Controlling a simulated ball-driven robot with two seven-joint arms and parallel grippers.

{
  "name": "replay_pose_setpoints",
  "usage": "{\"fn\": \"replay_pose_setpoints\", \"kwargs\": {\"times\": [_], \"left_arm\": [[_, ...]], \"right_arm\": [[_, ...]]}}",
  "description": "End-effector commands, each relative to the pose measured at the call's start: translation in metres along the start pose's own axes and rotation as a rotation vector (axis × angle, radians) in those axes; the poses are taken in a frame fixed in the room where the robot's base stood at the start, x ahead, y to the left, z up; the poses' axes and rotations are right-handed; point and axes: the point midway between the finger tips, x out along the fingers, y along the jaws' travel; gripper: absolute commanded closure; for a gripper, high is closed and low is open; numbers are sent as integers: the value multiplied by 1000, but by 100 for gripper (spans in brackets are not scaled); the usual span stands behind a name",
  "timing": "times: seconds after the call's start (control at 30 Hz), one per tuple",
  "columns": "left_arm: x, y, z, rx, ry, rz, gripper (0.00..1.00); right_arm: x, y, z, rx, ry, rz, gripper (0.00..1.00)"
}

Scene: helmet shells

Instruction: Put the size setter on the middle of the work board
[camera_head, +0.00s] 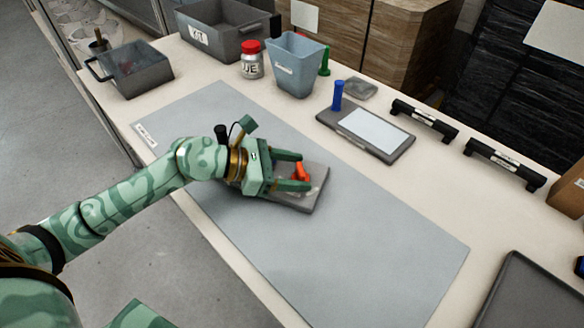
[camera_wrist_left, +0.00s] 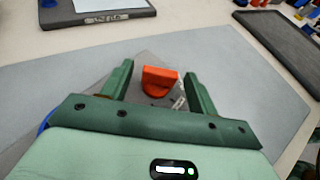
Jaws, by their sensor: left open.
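An orange piece (camera_head: 301,173), which looks like the size setter, stands on a small grey plate (camera_head: 300,204). The plate lies on the large blue-grey work board (camera_head: 350,265), and my arm partly covers it. My left gripper (camera_head: 305,171) is open, low over the plate, with its fingers on either side of the orange piece. In the left wrist view the orange piece (camera_wrist_left: 160,81) shows between the open fingers (camera_wrist_left: 158,70), with a visible gap to the right finger. My right gripper is out of view.
Behind the board stand a blue-grey bin (camera_head: 294,68), a red-lidded jar (camera_head: 252,62) and a dark tablet-like plate (camera_head: 368,134) with a blue peg (camera_head: 337,96). Black handles (camera_head: 424,118) lie at the right. A dark tray (camera_head: 530,295) is at lower right. The board's front part is clear.

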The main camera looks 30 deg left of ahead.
Motion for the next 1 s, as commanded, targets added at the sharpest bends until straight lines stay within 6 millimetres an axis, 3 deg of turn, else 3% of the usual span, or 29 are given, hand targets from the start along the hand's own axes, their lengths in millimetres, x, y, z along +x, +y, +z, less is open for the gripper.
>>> {"fn": "replay_pose_setpoints", "kwargs": {"times": [0.17, 0.6, 0.8, 1.0], "left_arm": [[-10, 0, 3, 0, 2, 1, 41], [-103, -1, 4, -1, 2, 0, 41], [-120, 0, 3, 0, 1, 0, 41], [-121, 0, 2, 0, 0, 0, 41]], "right_arm": [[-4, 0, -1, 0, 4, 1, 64], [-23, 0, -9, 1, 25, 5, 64], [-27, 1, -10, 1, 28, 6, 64], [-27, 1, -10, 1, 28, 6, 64]]}}
